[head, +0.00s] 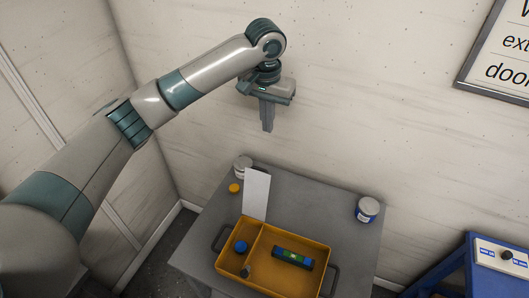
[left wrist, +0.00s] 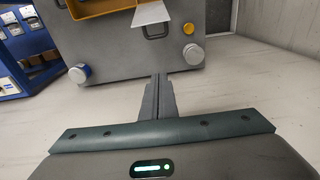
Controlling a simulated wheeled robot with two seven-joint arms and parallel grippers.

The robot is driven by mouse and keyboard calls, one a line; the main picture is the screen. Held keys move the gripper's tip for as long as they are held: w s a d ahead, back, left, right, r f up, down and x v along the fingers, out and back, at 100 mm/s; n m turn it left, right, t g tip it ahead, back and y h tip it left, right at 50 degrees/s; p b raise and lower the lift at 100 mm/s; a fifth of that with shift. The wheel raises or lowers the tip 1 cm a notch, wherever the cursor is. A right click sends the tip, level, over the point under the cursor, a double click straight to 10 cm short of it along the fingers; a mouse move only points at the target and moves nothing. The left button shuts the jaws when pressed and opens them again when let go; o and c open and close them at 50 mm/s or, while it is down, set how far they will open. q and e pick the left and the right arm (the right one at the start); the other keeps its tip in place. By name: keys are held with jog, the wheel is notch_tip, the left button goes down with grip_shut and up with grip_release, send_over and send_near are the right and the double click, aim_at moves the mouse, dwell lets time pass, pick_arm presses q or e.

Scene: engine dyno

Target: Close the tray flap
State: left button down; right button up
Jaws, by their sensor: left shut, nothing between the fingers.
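An orange tray (head: 256,237) with two compartments stands on a grey table. Its white flap (head: 256,194) stands up, open, at the back of the left, smaller compartment. A blue round item (head: 241,247) and a small dark item lie in that compartment. A dark device with a green display (head: 293,257) lies in the larger right compartment. My left gripper (head: 267,130) is shut and empty, pointing down above and behind the table, apart from the flap. In the left wrist view, the shut fingers (left wrist: 159,78) show below the flap (left wrist: 150,13) and tray edge (left wrist: 97,8). My right gripper is not in view.
The grey table (head: 345,240) also holds a white jar (head: 242,167) and an orange cap (head: 234,188) left of the flap, and a blue-and-white jar (head: 367,210) at the right. A blue bench (head: 455,278) stands at the far right. The wall rises close behind the table.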

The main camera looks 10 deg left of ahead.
pick_arm(q)
jog(key=shift+s, duration=0.1)
notch_tip(320, 180, down, 11)
jog(key=s+p, duration=0.2)
jog(key=p, duration=0.4)
jog(key=shift+s+a+f, duration=0.2)
jog(key=shift+s+a, duration=0.1)
dwell(0.6)
